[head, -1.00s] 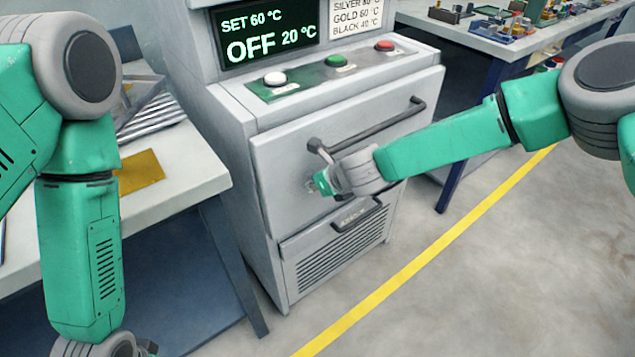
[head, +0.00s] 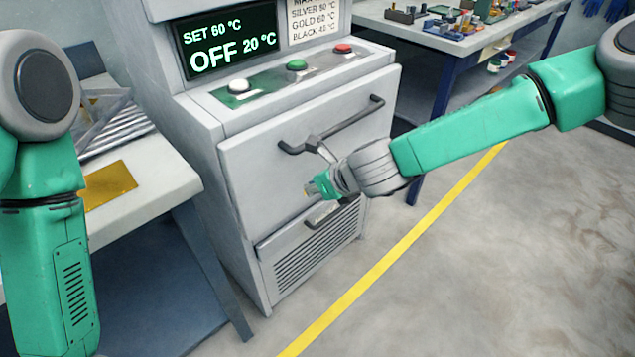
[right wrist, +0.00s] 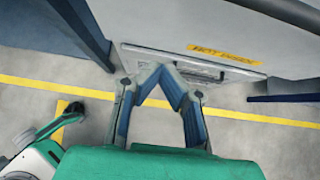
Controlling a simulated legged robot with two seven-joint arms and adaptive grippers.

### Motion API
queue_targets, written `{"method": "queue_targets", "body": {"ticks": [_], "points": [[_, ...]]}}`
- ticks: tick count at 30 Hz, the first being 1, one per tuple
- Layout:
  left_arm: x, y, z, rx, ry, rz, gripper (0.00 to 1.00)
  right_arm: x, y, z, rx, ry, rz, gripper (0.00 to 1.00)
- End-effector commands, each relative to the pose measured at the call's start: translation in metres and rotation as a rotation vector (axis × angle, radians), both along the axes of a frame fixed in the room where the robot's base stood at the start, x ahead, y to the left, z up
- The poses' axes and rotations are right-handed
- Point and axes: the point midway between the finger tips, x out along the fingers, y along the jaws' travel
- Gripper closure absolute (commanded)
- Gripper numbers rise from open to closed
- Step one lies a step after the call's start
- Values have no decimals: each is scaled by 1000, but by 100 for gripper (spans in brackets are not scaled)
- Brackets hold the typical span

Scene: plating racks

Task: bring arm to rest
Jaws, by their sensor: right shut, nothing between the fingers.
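My right arm reaches in from the right in the head view. Its gripper (head: 312,190) is in front of the grey machine's door (head: 255,165), below the long dark handle (head: 335,128). In the right wrist view the fingers of the right gripper (right wrist: 165,70) meet at their tips, with nothing between them. I cannot tell whether the gripper touches the door. My left arm hangs at the left edge of the head view, and its gripper is out of the picture.
The machine's display (head: 228,43) reads OFF 20 °C, above white, green and red buttons. A table (head: 150,175) with a metal rack (head: 118,130) and a yellow plate (head: 108,186) stands left. A workbench (head: 430,38) stands behind right. The floor right of the yellow line (head: 400,250) is clear.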

Motion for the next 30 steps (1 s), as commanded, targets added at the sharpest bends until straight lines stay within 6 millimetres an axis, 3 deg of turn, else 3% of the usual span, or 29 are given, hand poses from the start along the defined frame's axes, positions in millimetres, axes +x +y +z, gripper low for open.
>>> {"method": "queue_targets", "body": {"ticks": [9,11,14,17,20,24,27,30], "points": [[0,0,2,0,1,0,64,-10,-8,8,-5,1,6,100],[0,0,2,0,1,0,64,-16,-8,2,-32,-4,35,100],[0,0,2,0,1,0,64,-42,-11,-24,-145,-31,164,100],[0,0,2,0,1,0,64,-89,-23,-65,-339,-80,413,100],[0,0,2,0,1,0,64,-147,-50,-108,-561,-140,747,100],[0,0,2,0,1,0,64,-229,-107,-149,-820,-220,1265,100],[0,0,2,0,1,0,64,-280,-154,-161,-943,-272,1636,100],[0,0,2,0,1,0,64,-318,-196,-162,-1005,-314,1951,100]]}}
